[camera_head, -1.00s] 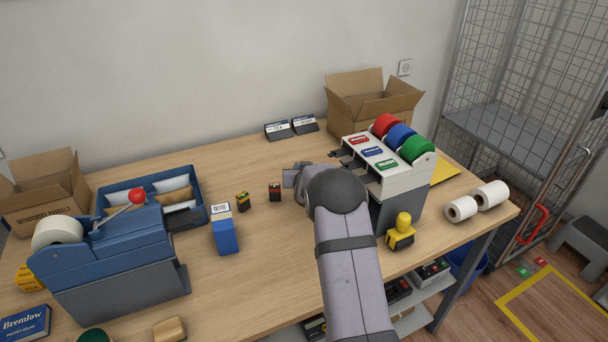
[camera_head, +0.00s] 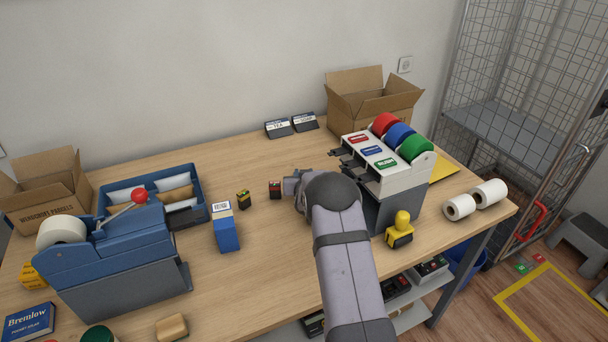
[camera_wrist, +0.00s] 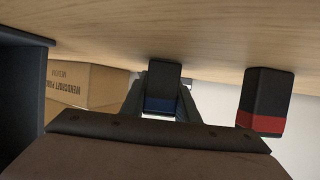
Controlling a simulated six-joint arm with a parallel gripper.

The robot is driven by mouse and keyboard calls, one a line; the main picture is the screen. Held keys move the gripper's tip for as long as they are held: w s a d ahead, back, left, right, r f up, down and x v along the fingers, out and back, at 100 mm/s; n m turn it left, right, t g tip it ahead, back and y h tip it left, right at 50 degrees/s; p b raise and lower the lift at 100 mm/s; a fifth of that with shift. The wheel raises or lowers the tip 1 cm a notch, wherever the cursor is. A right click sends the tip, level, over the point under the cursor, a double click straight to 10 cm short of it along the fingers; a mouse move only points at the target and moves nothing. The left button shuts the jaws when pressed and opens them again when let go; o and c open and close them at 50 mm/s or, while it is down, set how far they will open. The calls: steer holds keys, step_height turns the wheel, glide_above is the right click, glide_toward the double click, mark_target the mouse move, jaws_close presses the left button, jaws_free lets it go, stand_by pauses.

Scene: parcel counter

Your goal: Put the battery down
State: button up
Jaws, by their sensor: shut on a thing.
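My gripper (camera_wrist: 162,92) is shut on a black battery with a blue band (camera_wrist: 163,76), in the middle of the wrist view. The battery's end is at or just above the wooden tabletop; I cannot tell whether it touches. In the head view my gripper (camera_head: 290,186) is low over the table, and my arm hides the held battery. A black battery with a red band (camera_wrist: 265,98) stands close beside it in the wrist view; it also shows in the head view (camera_head: 275,190), just left of my gripper.
A yellow-and-black battery (camera_head: 243,200) and a blue-and-white box (camera_head: 225,232) stand farther left. A tape dispenser (camera_head: 384,165) with red, blue and green rolls is close on the right. Two small labelled stands (camera_head: 278,129) are at the back. Bare table lies behind my gripper.

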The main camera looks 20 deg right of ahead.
steer(key=o, duration=1.1)
steer(key=shift+f, duration=0.1)
steer(key=shift+r, duration=0.2)
steer(key=shift+b+v, duration=1.1)
steer(key=shift+v, duration=4.9)
